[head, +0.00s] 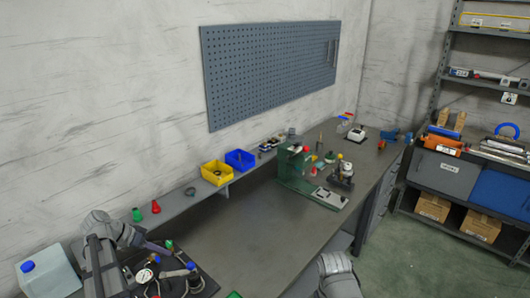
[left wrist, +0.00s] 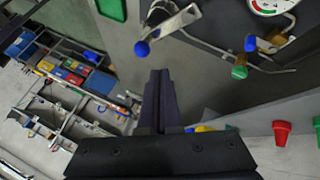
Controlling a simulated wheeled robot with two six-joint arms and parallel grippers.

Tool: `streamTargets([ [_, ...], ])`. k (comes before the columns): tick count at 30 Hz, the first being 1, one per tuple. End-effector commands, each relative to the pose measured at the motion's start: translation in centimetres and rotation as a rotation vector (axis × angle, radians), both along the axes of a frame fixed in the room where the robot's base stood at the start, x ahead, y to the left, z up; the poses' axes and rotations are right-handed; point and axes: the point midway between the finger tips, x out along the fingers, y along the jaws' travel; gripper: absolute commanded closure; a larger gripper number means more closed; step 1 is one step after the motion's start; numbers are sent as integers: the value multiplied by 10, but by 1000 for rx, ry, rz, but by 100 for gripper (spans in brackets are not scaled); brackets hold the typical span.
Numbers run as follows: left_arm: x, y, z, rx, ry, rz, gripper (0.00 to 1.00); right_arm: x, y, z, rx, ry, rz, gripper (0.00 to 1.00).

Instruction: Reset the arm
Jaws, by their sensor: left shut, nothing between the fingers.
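My left arm (head: 103,255) comes in at the lower left of the head view, bent over the near left end of the workbench. Its dark gripper (head: 168,251) points right, above the bench and close to the gauge assembly. In the left wrist view the two dark fingers (left wrist: 159,75) lie together, shut and empty. Of my right arm only a grey rounded link (head: 337,272) shows at the bottom of the head view; its gripper is out of view.
The workbench (head: 250,240) has clear room in its middle. A gauge assembly (head: 144,276) with valves and tubing stands near my left gripper. A white jug (head: 45,280) is at far left. A green machine (head: 291,167), yellow bin (head: 216,173) and blue bin (head: 240,160) are farther back.

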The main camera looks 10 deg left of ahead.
Motion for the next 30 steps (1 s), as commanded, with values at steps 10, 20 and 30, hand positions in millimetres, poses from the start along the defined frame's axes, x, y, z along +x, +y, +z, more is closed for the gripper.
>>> streamTargets([
  [10, 21, -117, -21, 70, 199, -94, 100, 0, 0, 0, 0, 0, 0, 9],
  [20, 5, -262, -43, 286, 408, -172, 100, 0, 0, 0, 0, 0, 0, 9],
  [30, -42, -369, -51, 563, 457, -195, 100, 0, 0, 0, 0, 0, 0, 9],
])
